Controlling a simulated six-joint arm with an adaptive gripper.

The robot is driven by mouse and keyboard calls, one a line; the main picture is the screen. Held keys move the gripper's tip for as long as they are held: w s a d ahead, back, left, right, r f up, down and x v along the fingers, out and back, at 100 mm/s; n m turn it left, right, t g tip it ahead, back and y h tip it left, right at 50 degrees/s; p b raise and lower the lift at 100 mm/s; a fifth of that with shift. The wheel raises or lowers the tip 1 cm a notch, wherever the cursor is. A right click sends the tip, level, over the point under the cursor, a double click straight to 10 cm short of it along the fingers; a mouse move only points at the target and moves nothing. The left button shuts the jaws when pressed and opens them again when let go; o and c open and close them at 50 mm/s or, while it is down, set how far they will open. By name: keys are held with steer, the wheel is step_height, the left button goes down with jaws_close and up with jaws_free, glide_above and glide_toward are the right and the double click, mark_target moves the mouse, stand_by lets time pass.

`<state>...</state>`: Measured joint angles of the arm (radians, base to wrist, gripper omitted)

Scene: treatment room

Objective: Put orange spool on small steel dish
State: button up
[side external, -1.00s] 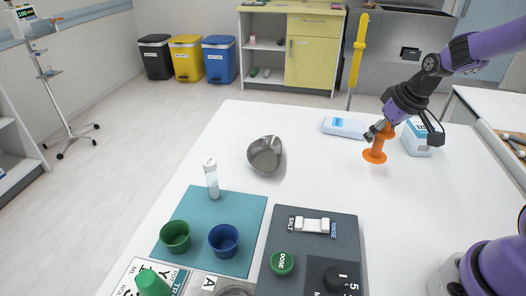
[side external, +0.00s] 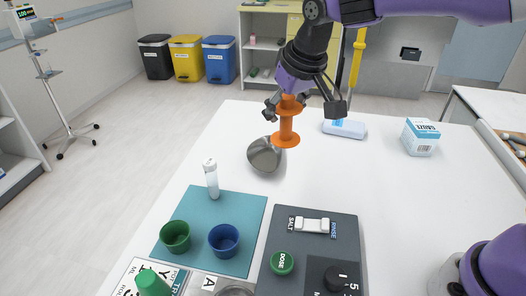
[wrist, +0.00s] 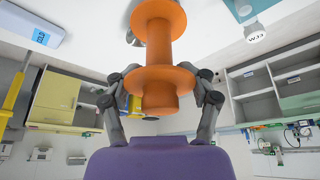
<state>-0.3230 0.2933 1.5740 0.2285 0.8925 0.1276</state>
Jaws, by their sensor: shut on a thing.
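The orange spool (side external: 286,127) is held upright in the air by my gripper (side external: 290,96), which is shut on its upper end. The small steel dish (side external: 262,158) sits on the white table, just below and left of the spool in the side view; the spool's lower flange overlaps the dish's right edge there. I cannot tell whether the spool is directly over the dish. In the wrist view the spool (wrist: 158,45) is between both fingers of my gripper (wrist: 160,95). The dish is mostly hidden behind the spool there.
A blue-white pack (side external: 345,128) and a gauze box (side external: 421,137) lie to the right. A white-capped tube (side external: 211,178) stands near the teal mat (side external: 203,207) with a green cup (side external: 175,236) and a blue cup (side external: 223,240). A grey control panel (side external: 345,255) is in front.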

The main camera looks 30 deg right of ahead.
steer(key=w+a, duration=0.2)
steer(key=a, duration=0.5)
glide_above(263, 158)
step_height(263, 158, down, 7)
steer(key=shift+f, duration=0.15)
steer(key=shift+s+f, duration=0.1)
steer(key=shift+f, duration=1.95)
steer(key=shift+f, duration=0.15)
steer(key=shift+f, duration=0.35)
steer(key=o, duration=1.2)
